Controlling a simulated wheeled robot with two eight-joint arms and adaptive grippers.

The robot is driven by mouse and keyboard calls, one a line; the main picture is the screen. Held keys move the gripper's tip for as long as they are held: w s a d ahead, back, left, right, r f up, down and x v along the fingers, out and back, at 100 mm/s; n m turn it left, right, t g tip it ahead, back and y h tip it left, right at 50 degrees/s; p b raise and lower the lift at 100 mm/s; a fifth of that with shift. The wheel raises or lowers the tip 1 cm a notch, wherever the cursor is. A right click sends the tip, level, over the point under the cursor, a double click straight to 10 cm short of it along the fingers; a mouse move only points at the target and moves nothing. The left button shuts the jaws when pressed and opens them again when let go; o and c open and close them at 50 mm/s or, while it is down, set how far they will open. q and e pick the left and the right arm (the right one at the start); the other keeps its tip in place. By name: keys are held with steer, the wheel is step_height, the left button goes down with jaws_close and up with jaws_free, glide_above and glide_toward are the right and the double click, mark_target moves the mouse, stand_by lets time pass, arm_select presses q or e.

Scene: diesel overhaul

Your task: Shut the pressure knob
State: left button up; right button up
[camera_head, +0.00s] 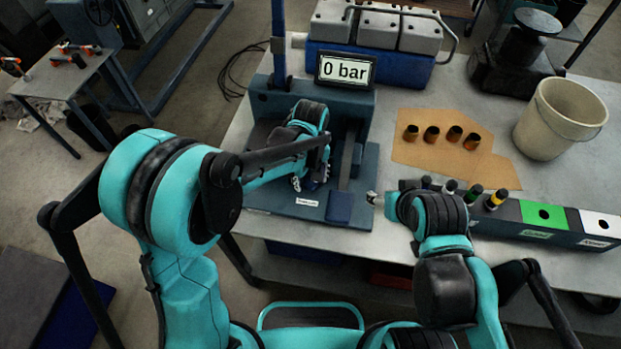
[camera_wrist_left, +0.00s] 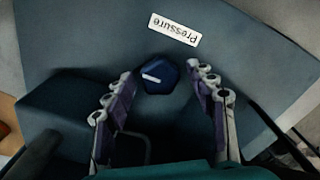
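The pressure knob (camera_wrist_left: 158,77) is a dark blue faceted knob with a white pointer line, in the left wrist view. A white label reading "Pressure" (camera_wrist_left: 174,29) lies beside it and also shows in the head view (camera_head: 307,202). My left gripper (camera_wrist_left: 160,72) is open, with one finger on each side of the knob and a gap visible on both sides. In the head view my left gripper (camera_head: 310,182) is low over the test stand's base and hides the knob. My right gripper (camera_head: 374,199) is at the stand's right edge; its fingers are too small to read.
A display (camera_head: 346,69) on the stand reads 0 bar. A pump lever (camera_head: 347,160) rises right of my left gripper. Several brass-coloured sleeves (camera_head: 432,134) stand on brown paper. A sorting rack (camera_head: 527,220) with several injectors is at right. A bucket (camera_head: 560,118) stands behind it.

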arm_select(q)
steer(key=c, duration=1.1)
steer(key=shift+m, duration=0.3)
steer(key=m, duration=0.9)
steer(key=shift+b, duration=0.35)
steer(key=m, duration=0.4)
steer(key=shift+m, duration=2.2)
